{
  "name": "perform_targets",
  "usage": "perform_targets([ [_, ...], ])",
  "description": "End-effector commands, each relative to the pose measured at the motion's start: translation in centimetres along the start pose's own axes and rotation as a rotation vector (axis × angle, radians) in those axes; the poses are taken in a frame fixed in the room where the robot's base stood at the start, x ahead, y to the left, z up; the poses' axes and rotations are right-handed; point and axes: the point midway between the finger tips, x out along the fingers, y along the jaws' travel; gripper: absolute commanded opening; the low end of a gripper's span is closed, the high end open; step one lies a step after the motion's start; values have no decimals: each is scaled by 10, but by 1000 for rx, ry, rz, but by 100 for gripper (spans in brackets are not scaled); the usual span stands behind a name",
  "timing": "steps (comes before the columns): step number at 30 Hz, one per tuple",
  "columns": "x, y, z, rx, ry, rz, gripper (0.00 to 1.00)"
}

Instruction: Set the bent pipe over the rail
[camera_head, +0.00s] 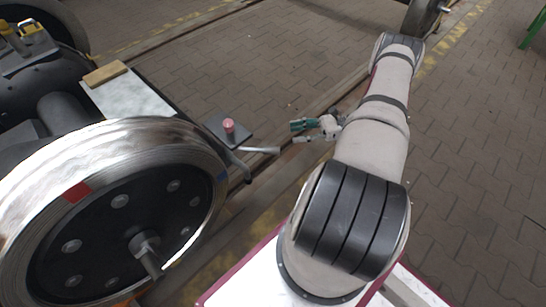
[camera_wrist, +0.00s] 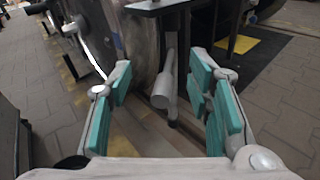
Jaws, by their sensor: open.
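A light grey pipe (camera_head: 260,150) sticks out to the right from beside the big wheel, under a small dark plate. In the wrist view the pipe (camera_wrist: 162,88) points its blunt end towards me, with a darker upright piece beside it. I cannot tell whether the two are one bent pipe. My gripper (camera_head: 304,132) has teal pads and is open to the right of the pipe's end. In the wrist view the open fingers (camera_wrist: 160,78) stand on either side of the pipe, apart from it. A rail (camera_head: 345,87) runs diagonally along the paving beyond my gripper.
The large steel wheel (camera_head: 118,215) fills the lower left. The dark plate (camera_head: 222,131) carries a red knob (camera_head: 229,126). A pale slab (camera_head: 128,97) with a wooden block (camera_head: 105,74) lies behind the wheel. Paving (camera_head: 470,150) on the right is clear.

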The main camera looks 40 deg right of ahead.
Motion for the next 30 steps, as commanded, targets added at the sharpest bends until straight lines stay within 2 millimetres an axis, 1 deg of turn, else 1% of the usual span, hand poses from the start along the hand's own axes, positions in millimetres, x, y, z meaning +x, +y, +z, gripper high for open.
perform_targets([
  [1, -3, 4, -30, 30, -36, -39, 46],
  [3, -6, 8, -55, 61, -75, -81, 46],
  [6, -10, 12, -78, 90, -114, -125, 46],
  [9, -11, 14, -89, 103, -134, -147, 46],
  [13, -5, 14, -90, 107, -141, -152, 46],
  [17, 12, 11, -87, 107, -141, -151, 46],
  [24, 58, 4, -82, 107, -140, -149, 46],
  [30, 94, -2, -77, 106, -138, -149, 46],
])
